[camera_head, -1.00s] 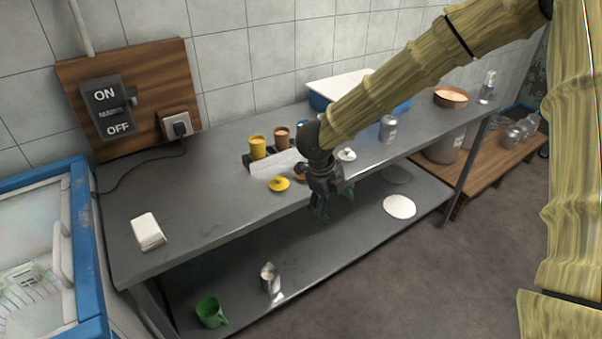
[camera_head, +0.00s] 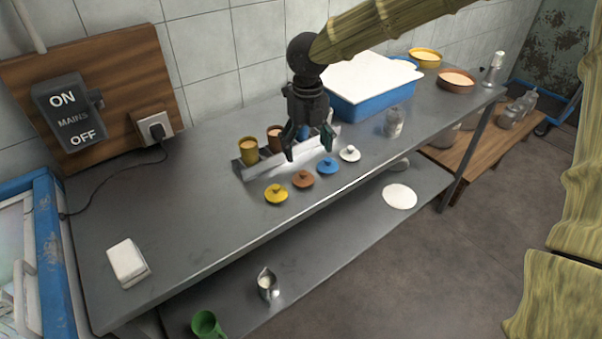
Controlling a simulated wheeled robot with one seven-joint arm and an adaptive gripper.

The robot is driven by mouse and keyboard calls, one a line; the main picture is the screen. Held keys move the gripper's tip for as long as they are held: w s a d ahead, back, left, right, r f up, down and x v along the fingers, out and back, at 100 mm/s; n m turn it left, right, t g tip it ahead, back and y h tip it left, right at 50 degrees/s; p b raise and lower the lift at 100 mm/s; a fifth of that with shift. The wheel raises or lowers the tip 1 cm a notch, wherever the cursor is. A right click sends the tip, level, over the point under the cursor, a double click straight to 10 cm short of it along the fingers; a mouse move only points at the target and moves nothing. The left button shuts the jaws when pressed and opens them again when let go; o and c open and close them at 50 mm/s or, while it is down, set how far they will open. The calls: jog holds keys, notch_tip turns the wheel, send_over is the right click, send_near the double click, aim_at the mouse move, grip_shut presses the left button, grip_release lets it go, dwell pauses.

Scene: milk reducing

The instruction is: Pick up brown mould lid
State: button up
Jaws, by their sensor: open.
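The brown mould lid (camera_head: 302,179) lies on the metal table (camera_head: 200,205), in a row between the yellow lid (camera_head: 276,194) and the blue lid (camera_head: 327,166). A white lid (camera_head: 350,154) is at the right end of the row. My gripper (camera_head: 309,156) points down with its fingers apart and nothing between them. In the picture it is just above and behind the brown lid, in front of the mould rack. Its exact height over the table is hard to tell.
A rack (camera_head: 240,171) holds a yellow mould (camera_head: 248,150) and a brown mould (camera_head: 275,139); my gripper hides part of it. A blue tub (camera_head: 372,105) stands behind right, a jar (camera_head: 393,122) right of the lids. The table's left part is mostly clear, with a white block (camera_head: 128,262).

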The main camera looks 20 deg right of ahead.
aim_at(304, 172)
jog(key=f, duration=0.2)
jog(key=a+f, duration=0.1)
jog(key=f, duration=0.1)
jog(key=shift+w, duration=0.15)
jog(key=shift+d+f, duration=0.1)
jog(key=shift+f, duration=0.3)
notch_tip(304, 172, down, 3)
jog(key=shift+f+p, duration=0.2)
jog(key=shift+p, duration=0.2)
jog(key=shift+f, duration=0.5)
jog(key=shift+c, duration=0.2)
jog(key=c, duration=0.8)
